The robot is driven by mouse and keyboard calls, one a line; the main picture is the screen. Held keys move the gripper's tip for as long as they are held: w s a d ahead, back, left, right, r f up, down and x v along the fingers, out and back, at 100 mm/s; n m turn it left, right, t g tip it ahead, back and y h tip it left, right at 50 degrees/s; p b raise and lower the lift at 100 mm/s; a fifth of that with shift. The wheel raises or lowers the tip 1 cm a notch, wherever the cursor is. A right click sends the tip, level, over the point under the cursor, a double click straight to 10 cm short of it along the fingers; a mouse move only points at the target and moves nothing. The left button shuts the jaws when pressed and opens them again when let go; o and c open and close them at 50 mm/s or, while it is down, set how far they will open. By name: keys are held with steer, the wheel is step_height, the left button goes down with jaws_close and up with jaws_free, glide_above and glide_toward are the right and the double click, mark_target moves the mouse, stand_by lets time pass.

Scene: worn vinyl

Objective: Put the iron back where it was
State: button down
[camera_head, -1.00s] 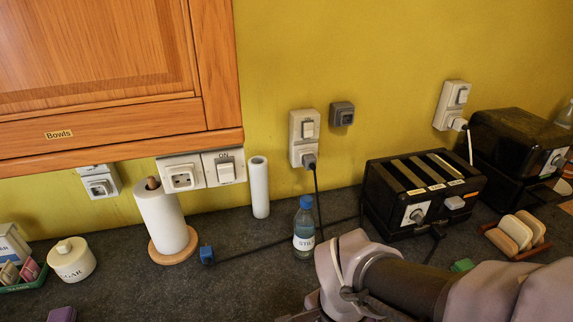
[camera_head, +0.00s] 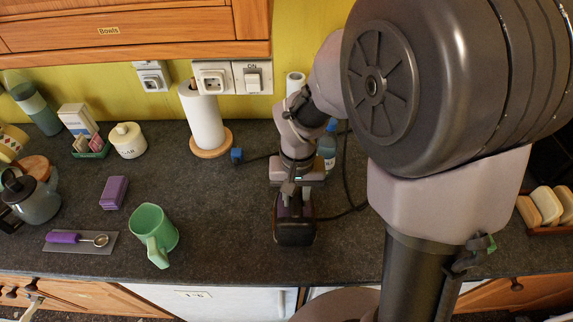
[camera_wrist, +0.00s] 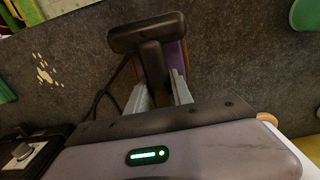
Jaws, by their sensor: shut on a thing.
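The iron (camera_head: 295,232), dark with purple parts, is at the middle of the counter near its front edge in the head view. My gripper (camera_head: 291,188) is above it and shut on it. In the wrist view my gripper's fingers (camera_wrist: 160,95) close around the dark iron (camera_wrist: 146,36), with purple showing behind. A dark cord runs from beside the iron to the right and up toward the wall. I cannot tell whether the iron touches the counter. My arm hides part of the counter on the right.
A green mug (camera_head: 154,232), a purple block (camera_head: 114,192) and a grey mat (camera_head: 112,245) with a purple-handled scoop are to the left. A paper towel roll (camera_head: 203,120), blue plug (camera_head: 237,155) and bottle (camera_head: 327,150) stand behind. Counter between mug and iron is clear.

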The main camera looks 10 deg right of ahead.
steer(key=w, duration=0.3)
steer(key=w+d, duration=0.1)
steer(key=w, duration=0.2)
steer(key=w+d, duration=0.1)
steer(key=w, duration=0.2)
steer(key=shift+w+f, duration=0.35)
steer(key=shift+f, duration=0.05)
steer(key=shift+w+f+b, duration=0.15)
steer(key=shift+f+b, duration=0.6)
steer(key=shift+f, duration=1.1)
steer(key=c, duration=1.1)
jaws_free()
steer(key=shift+f, duration=0.1)
